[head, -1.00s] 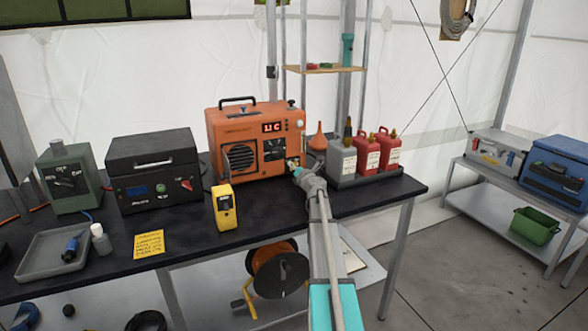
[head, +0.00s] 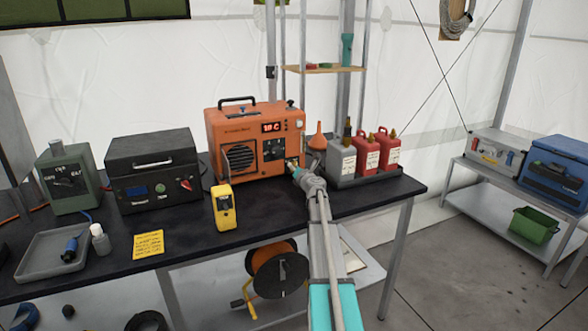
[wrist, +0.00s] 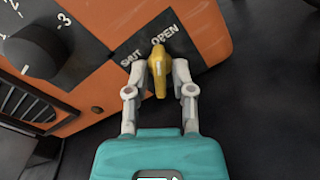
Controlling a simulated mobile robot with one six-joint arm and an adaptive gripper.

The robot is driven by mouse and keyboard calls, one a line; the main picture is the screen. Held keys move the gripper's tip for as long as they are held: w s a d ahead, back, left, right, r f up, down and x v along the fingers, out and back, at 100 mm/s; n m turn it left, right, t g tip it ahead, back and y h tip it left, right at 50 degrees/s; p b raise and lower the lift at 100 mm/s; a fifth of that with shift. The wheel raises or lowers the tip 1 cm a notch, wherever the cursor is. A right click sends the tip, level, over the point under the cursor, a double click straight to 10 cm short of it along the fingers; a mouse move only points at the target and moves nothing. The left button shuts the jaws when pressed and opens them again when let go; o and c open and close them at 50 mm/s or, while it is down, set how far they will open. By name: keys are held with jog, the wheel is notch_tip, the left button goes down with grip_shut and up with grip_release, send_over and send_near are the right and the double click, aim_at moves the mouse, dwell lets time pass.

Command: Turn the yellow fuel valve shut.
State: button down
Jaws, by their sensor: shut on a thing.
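The yellow fuel valve (wrist: 159,68) is a small lever on the lower right front of the orange heater (head: 229,133). In the wrist view it stands between the two grey fingers of my gripper (wrist: 160,76), which is shut on it. Labels SHUT and OPEN are printed on the dark plate beside it, SHUT to its left and OPEN just above it. I cannot tell exactly which label the lever lines up with. In the head view my gripper (head: 295,170) hides most of the valve.
A grey jug (head: 341,161) and red bottles (head: 366,153) stand in a tray close right of my gripper. An orange funnel (head: 317,140) is behind. A yellow meter (head: 223,207) stands left at the table's front. A black dial (wrist: 35,50) sits left of the valve.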

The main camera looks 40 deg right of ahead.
jog(key=n, duration=0.8)
jog(key=shift+d, duration=0.1)
jog(key=n, duration=0.4)
jog(key=shift+d+n, duration=0.1)
jog(key=shift+n, duration=1.7)
jog(key=c, duration=0.7)
grip_release()
jog(key=shift+s, duration=0.1)
